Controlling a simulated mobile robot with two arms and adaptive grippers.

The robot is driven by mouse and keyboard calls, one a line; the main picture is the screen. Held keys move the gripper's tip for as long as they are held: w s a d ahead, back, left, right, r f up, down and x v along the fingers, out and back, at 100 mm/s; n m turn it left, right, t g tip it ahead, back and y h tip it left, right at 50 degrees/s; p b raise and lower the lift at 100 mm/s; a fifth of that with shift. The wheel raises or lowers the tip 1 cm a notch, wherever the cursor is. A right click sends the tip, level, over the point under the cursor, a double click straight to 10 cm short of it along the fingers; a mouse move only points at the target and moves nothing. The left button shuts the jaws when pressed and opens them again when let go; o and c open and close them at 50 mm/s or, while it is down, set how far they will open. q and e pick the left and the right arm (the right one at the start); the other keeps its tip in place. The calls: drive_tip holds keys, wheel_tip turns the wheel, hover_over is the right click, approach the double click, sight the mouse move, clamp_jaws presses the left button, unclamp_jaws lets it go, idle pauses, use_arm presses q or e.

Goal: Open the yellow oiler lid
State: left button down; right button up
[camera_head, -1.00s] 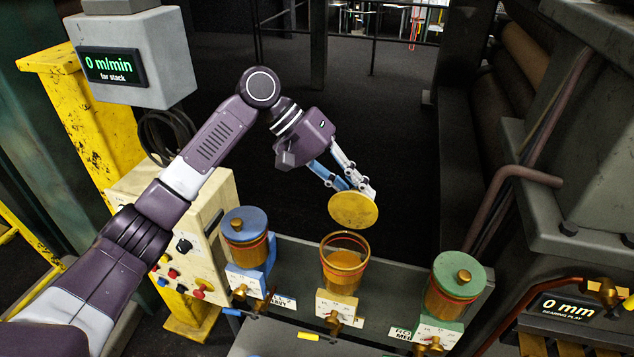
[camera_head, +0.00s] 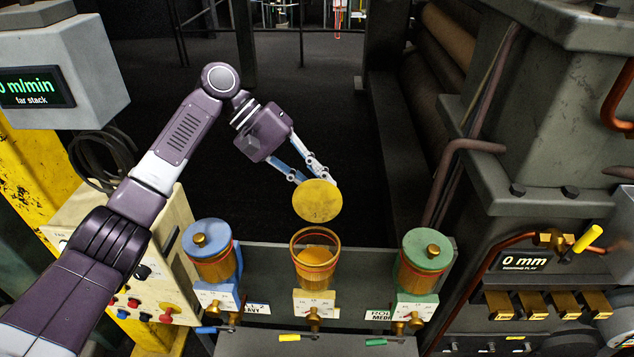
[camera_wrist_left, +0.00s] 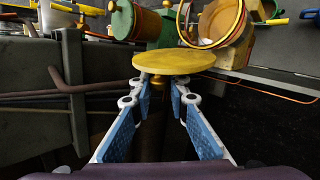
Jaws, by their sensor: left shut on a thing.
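The yellow oiler lid (camera_head: 317,201) is a round yellow disc, held tilted above and behind the yellow oiler cup (camera_head: 315,262). The cup stands uncovered in the middle of the row, with amber contents showing inside its rim. My left gripper (camera_head: 318,180) is shut on the lid's knob, which shows between the blue finger pads in the left wrist view (camera_wrist_left: 160,86). The lid (camera_wrist_left: 174,61) is apart from the cup (camera_wrist_left: 222,25) there too. My right gripper is not in view.
A blue-lidded oiler (camera_head: 211,252) stands left of the yellow one, and a green-lidded oiler (camera_head: 424,262) stands right. A control box (camera_head: 150,270) with buttons is beside my left arm. Open dark floor lies behind the row.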

use_arm(q)
drive_tip(key=c, duration=1.9)
unclamp_jaws()
drive_tip(key=shift+c, duration=0.2)
drive_tip(key=shift+o, duration=0.3)
drive_tip(key=shift+a+r, duration=0.1)
drive_tip(key=v, duration=1.1)
drive_tip(key=shift+a+r, duration=0.25)
drive_tip(key=shift+a, duration=0.05)
drive_tip(key=shift+f, duration=0.1)
